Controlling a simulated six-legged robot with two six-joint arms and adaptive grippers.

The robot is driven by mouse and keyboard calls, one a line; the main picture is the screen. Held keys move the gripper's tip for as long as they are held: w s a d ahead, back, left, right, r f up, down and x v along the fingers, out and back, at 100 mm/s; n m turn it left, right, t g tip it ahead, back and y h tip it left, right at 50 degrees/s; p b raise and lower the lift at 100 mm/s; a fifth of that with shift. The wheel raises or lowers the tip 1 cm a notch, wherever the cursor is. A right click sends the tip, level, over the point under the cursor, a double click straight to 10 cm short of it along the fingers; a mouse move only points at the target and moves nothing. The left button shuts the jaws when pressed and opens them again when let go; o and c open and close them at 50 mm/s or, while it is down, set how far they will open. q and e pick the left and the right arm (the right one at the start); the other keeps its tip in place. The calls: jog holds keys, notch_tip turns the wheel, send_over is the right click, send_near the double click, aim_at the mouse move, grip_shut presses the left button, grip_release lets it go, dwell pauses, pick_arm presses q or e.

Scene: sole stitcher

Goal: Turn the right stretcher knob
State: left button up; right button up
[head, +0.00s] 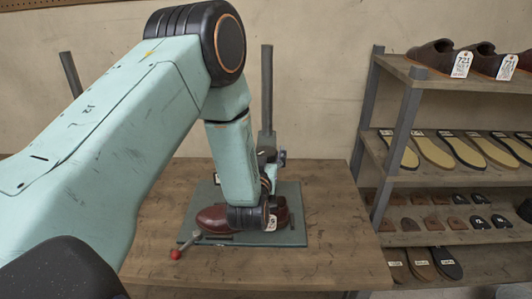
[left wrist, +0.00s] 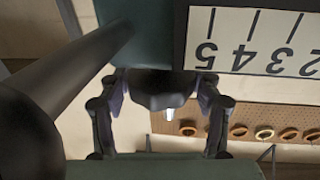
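A dark green base plate (head: 290,238) lies on the wooden bench, with a dark upright post (head: 267,95) behind it. A glossy brown shoe (head: 212,217) with a white tag rests on the plate, partly behind my left wrist. My left gripper (head: 280,158) is small and partly hidden beyond the wrist, near the post's foot. In the left wrist view its fingers (left wrist: 160,145) are spread wide apart, with nothing clearly held. I cannot make out the right stretcher knob; my arm hides much of the stitcher.
A red-balled lever (head: 176,254) sticks out at the plate's front left. A shelf rack (head: 396,145) with shoes and soles stands right of the bench (head: 335,215). In the left wrist view a number scale (left wrist: 255,40) and a dark bar (left wrist: 85,62) are close. The bench's right end is clear.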

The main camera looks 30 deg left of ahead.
pick_arm(q)
jog(key=c, duration=0.8)
jog(key=shift+o, duration=0.2)
jog(key=shift+a+r+m+t+h+p, duration=0.15)
jog(key=shift+m+t+h+p, duration=0.25)
jog(key=shift+h, duration=0.4)
jog(key=shift+m+t+h+p, duration=0.4)
jog(key=shift+m+h+p, duration=0.95)
jog(key=shift+h, duration=0.75)
jog(key=shift+m+h, duration=0.55)
jog(key=shift+h, duration=0.05)
jog(key=o, duration=1.2)
jog(key=shift+s, duration=0.1)
